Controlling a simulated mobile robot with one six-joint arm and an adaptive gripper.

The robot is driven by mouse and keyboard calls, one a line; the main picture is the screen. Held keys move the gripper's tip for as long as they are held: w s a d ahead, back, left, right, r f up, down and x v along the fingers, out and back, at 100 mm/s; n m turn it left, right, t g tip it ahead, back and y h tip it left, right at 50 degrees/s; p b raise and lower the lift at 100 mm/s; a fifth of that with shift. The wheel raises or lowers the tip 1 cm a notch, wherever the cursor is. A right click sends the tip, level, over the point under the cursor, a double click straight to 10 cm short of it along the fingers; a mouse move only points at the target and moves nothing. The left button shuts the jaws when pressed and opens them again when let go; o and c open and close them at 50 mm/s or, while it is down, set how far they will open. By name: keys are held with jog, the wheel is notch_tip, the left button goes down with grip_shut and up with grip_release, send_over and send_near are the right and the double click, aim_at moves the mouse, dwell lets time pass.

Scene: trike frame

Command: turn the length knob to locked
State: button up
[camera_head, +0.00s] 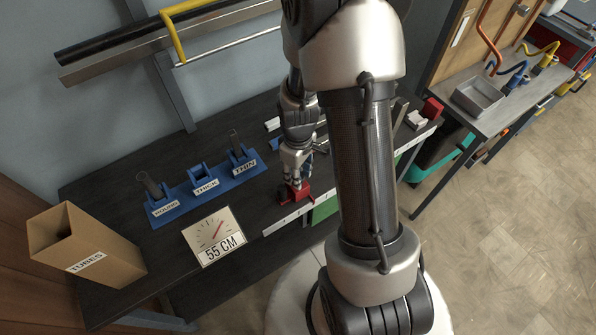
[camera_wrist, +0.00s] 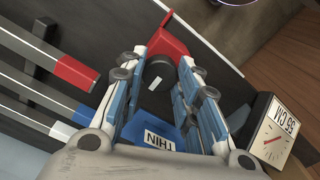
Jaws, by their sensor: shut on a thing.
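The length knob (camera_wrist: 158,76) is dark and round with a short white mark, and shows between my fingers in the wrist view. It sits beside a red block (camera_wrist: 170,42), which also shows in the head view (camera_head: 302,192) at the bench's front edge. My gripper (camera_wrist: 165,66) is shut on the knob, one blue-and-white finger on each side. In the head view my gripper (camera_head: 296,172) points down at the red block, and the knob is mostly hidden there. No lock label is readable. A dial sign (camera_head: 214,237) reads 55 CM.
A blue rack (camera_head: 208,190) with labelled holders stands left of my gripper. A cardboard box (camera_head: 85,245) labelled TUBES stands at the left end of the dark bench. In the wrist view, bars with red (camera_wrist: 76,74), blue and white ends lie at the left.

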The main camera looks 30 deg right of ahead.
jog(key=m, duration=0.4)
jog(key=shift+m, duration=0.3)
jog(key=m, duration=0.3)
jog(key=shift+m+p, duration=0.3)
jog(key=m, duration=0.4)
jog(key=shift+m, duration=2.2)
jog(key=o, duration=1.1)
jog(key=shift+r, duration=0.1)
